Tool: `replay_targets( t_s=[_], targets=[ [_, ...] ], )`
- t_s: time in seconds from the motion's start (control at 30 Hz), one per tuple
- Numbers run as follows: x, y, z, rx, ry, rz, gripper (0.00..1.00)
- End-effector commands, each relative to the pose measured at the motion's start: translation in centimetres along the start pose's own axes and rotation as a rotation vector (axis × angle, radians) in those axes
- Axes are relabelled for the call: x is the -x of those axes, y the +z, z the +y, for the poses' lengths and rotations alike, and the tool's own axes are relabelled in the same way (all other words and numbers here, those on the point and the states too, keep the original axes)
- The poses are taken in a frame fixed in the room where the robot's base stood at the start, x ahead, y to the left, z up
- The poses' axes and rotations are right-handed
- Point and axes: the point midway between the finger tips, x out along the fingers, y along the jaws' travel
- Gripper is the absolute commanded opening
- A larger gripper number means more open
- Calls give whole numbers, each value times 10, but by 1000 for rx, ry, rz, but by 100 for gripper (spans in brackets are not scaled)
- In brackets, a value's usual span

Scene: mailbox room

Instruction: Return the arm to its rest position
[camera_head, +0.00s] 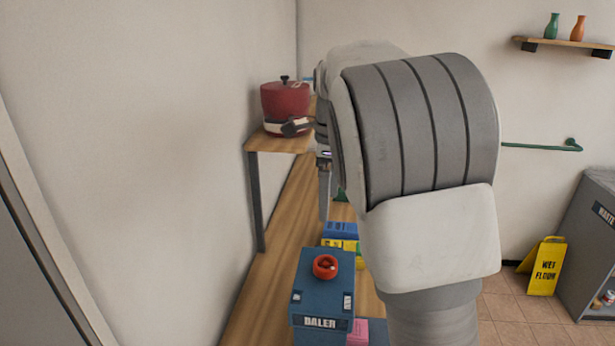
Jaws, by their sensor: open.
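My arm fills the middle of the view, its large grey and white links close to the camera. Part of my gripper (325,200) shows just left of the links, pointing down above the wooden table. It is open. One grey finger shows, and my arm hides most of the rest. I see nothing held in the visible part.
A red pot (285,100) sits on the raised shelf (277,142). A yellow wet-floor sign (545,267) and grey bin (588,235) stand at right.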

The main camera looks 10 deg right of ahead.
Motion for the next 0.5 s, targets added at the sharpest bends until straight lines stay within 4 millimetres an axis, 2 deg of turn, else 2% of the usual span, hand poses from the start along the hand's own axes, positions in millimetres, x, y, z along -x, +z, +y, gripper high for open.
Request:
replay_targets(
  t_s=[0.17, 0.5],
  targets=[
    [10, -18, 21, 178, -28, -52, 100],
    [24, -53, 90, 736, -168, -116, 100]
  ],
)
